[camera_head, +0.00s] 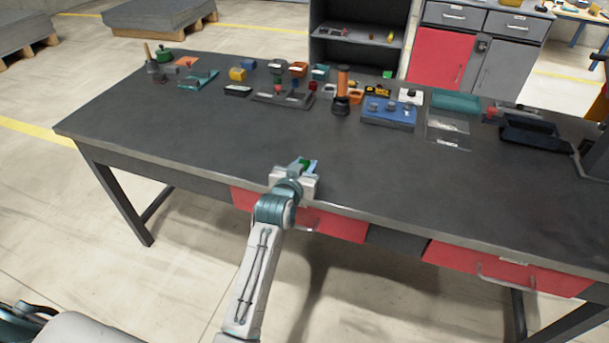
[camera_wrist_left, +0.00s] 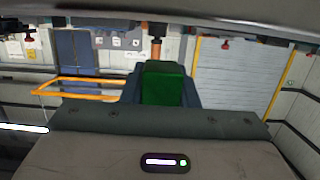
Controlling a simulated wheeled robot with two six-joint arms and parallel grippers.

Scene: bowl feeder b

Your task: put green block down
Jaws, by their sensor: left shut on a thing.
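The green block (camera_head: 305,163) is between the fingers of my left gripper (camera_head: 306,165) in the head view, near the front edge of the dark workbench (camera_head: 200,120). My left gripper is shut on it. In the left wrist view the green block (camera_wrist_left: 164,84) sits between the two fingers, in front of the wrist housing. I cannot tell whether the block touches the bench top. My right gripper is not in view.
Along the back of the bench stand an orange-and-black upright tool (camera_head: 342,90), a blue box (camera_head: 388,112), a teal tray (camera_head: 455,101) and several small coloured parts. A black tray (camera_head: 535,137) lies at the right. The front and left middle of the bench are clear.

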